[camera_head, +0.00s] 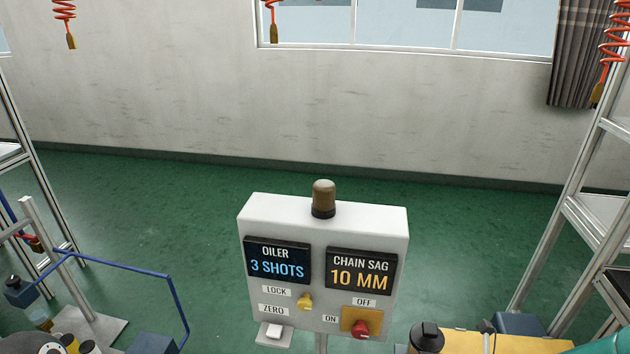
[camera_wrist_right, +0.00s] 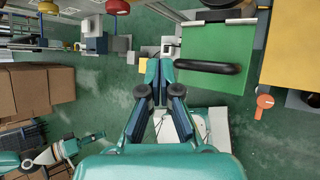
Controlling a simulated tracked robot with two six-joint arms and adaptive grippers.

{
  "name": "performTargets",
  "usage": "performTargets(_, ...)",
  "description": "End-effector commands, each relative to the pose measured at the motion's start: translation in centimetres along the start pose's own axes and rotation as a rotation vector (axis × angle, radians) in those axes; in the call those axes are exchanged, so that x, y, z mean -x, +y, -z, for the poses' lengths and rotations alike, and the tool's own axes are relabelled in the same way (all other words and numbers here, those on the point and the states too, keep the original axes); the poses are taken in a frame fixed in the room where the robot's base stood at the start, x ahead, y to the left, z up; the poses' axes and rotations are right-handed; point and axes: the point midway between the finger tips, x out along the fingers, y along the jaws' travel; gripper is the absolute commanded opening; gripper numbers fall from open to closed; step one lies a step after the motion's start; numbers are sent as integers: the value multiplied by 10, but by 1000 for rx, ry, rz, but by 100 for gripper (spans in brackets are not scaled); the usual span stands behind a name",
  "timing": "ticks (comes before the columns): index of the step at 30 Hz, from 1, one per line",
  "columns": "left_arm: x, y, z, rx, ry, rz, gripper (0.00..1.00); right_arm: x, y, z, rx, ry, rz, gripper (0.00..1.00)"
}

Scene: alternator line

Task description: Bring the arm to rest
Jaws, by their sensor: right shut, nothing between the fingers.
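My right gripper (camera_wrist_right: 158,75) shows in the right wrist view. Its dark teal fingers meet at the tips, and nothing is between them. It points toward the top of the picture, just left of a green panel (camera_wrist_right: 215,100) with a black handle-like bar (camera_wrist_right: 208,67). In the head view the right gripper is not seen; only a teal part of my arm shows at the bottom right corner. A teal and grey arm part with a narrow end (camera_wrist_right: 70,148) lies at the lower left of the wrist view, probably my left gripper. It is too small to tell its fingers' state.
A grey control box (camera_head: 322,235) stands front centre, reading "3 SHOTS" and "10 MM", with a brown lamp (camera_head: 323,198) on top. A blue bar frame (camera_head: 115,264) is at left. Shelving (camera_head: 575,210) stands at right. Cardboard boxes (camera_wrist_right: 30,95) show in the wrist view. Green floor behind is clear.

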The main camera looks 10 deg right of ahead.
Motion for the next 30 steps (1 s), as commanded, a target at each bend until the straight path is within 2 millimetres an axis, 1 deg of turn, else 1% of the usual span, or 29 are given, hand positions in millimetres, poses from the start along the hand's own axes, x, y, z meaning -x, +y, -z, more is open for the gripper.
performTargets(1,0,0,0,0,-1,0,0,-10,11,10,-4,27,-20,0)
performTargets(4,1,0,-1,0,-2,0,0,-28,29,28,-27,76,-49,0)
performTargets(6,1,0,-1,0,-2,0,0,-41,43,45,-68,116,-64,0)
performTargets(8,1,0,-1,0,-1,0,0,-53,55,63,-141,156,-68,0)
performTargets(11,2,1,-1,0,-1,0,0,-74,76,103,-367,243,-42,0)
performTargets(12,2,1,-1,0,-1,0,0,-82,84,123,-501,281,-11,0)
performTargets(14,2,1,-1,0,-1,0,0,-90,92,154,-732,332,63,0)
performTargets(15,2,1,-1,0,-1,0,0,-93,94,174,-900,354,128,0)
performTargets(17,3,1,-1,0,-1,0,0,-96,95,200,-1151,367,237,0)
performTargets(18,3,1,-1,0,-1,0,0,-95,93,216,-1320,359,316,0)
performTargets(20,3,1,-1,0,-1,0,0,-93,89,238,-1568,324,439,0)
performTargets(21,3,1,-1,0,-1,0,0,-90,84,249,-1734,283,521,0)
performTargets(23,3,1,-1,0,-1,0,0,-86,77,263,-1976,199,634,0)
performTargets(24,3,1,-1,0,-1,0,0,-82,71,269,-2132,129,699,0)
performTargets(27,3,1,-1,0,-1,0,0,-74,60,275,-2469,-59,810,0)
performTargets(30,3,1,-1,0,-1,0,0,-71,55,278,-2706,-214,868,0)
